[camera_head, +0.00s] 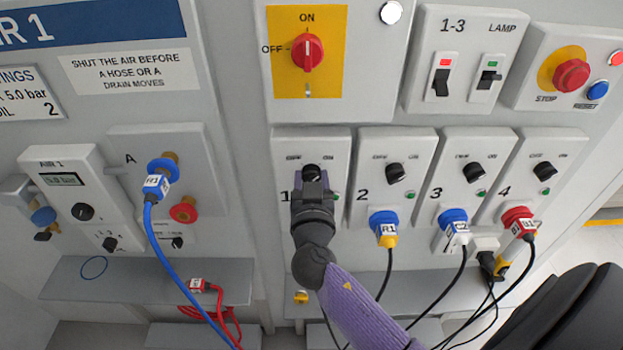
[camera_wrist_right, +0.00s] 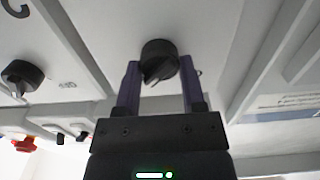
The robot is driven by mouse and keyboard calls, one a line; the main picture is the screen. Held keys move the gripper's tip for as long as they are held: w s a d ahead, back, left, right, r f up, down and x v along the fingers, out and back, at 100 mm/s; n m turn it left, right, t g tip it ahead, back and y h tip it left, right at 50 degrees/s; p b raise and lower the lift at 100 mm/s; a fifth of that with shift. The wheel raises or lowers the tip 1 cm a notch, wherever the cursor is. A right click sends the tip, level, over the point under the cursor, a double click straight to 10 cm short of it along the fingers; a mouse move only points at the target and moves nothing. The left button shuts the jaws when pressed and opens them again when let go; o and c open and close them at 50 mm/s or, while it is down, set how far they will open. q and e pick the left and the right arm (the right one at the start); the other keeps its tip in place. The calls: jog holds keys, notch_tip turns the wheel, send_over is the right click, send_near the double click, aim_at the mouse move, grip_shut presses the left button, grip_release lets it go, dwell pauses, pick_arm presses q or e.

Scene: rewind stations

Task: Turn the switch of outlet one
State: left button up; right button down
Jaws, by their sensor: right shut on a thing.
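The black round switch of outlet one (camera_head: 311,171) sits at the top of the grey panel marked 1 (camera_head: 335,150), between the words OFF and ON. In the right wrist view the switch (camera_wrist_right: 159,62) lies between two purple fingers. My right gripper (camera_head: 311,181) is shut on this switch from the front; it also shows in the wrist view (camera_wrist_right: 159,78). The gripper and wrist hide the lower part of the panel, with only a green lamp (camera_head: 335,196) beside them. Which way the switch points is hard to tell. My left gripper is not in view.
Outlets 2 (camera_head: 396,160), 3 (camera_head: 462,150) and 4 (camera_head: 530,148) stand to the right with plugs and cables. A red main switch (camera_head: 308,52) is above. A blue hose (camera_head: 167,250) hangs on the left. A grey shelf (camera_head: 120,281) juts out below.

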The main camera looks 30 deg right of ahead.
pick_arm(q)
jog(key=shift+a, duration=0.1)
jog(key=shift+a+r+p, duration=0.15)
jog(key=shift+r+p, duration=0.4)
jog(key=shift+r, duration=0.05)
pick_arm(e)
jog(key=n, duration=1.7)
jog(key=shift+w+a+f+n, duration=0.1)
jog(key=shift+a+f+n, duration=0.05)
jog(key=shift+n, duration=0.25)
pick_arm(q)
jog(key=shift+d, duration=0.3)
